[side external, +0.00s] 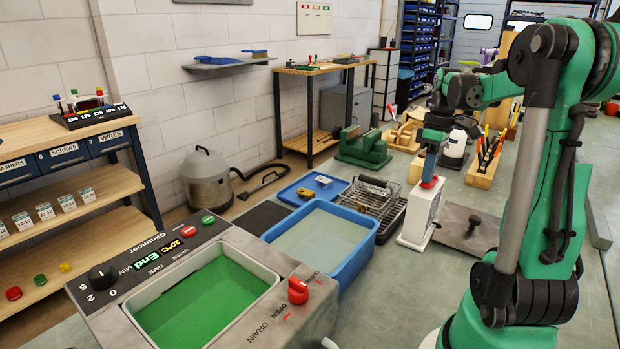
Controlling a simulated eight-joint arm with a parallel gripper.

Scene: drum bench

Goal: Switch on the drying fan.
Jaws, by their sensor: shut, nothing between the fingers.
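The drying fan appears to be the white upright box (416,222) on the bench, right of the dish rack, with a round shape on its narrow visible face. My gripper (430,178) points down at the top of this box, its blue fingers shut and empty. A small red part shows where the fingertips meet the box top. I cannot tell whether it is a switch or part of the fingers, or whether they touch the box. The state of the fan's switch cannot be made out.
A wire dish rack (371,199) and a blue basin (355,267) of liquid stand left of the box. A grey plate with a knob (473,226) lies to its right. A washer unit with a green tank (215,300) is in front. A green vise (362,148) stands behind.

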